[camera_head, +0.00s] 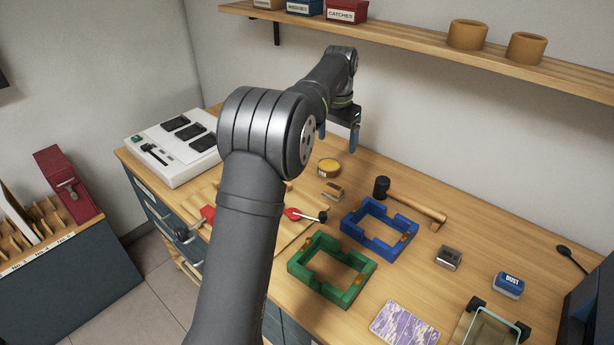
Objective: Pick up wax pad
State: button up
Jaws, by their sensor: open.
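A round yellow-topped pad (329,167) with a dark label on its side, which looks like the wax pad, sits on the wooden bench (375,178). The label is too small to read surely. My gripper (339,137) is above the bench, higher in the picture than the pad and apart from it. Its two blue fingers are spread, with nothing seen between them.
A small wooden block (332,191) lies just below the pad. A black-headed mallet (410,202), a blue frame (379,229) and a green frame (331,269) lie nearby. A red-handled clamp (303,215) is left of the blue frame. A shelf (420,42) runs above.

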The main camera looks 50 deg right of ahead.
jog(key=a+f+h, duration=0.2)
jog(key=a+h, duration=0.2)
jog(key=a, duration=0.2)
send_near(334, 186)
jog(key=shift+n, duration=0.4)
jog(key=x, duration=1)
jog(key=shift+f, duration=0.1)
jog(key=c, duration=1.1)
notch_tip(334, 186, up, 4)
jog(key=shift+r, duration=0.2)
jog(key=s+r, duration=0.2)
jog(key=s, duration=0.2)
jog(key=s+a+r, duration=0.1)
jog(key=s+r, duration=0.1)
jog(key=s, duration=0.1)
jog(key=s+r, duration=0.2)
jog(key=s, duration=0.2)
jog(key=shift+s+a+r, duration=0.25)
jog(key=shift+s+r, duration=0.05)
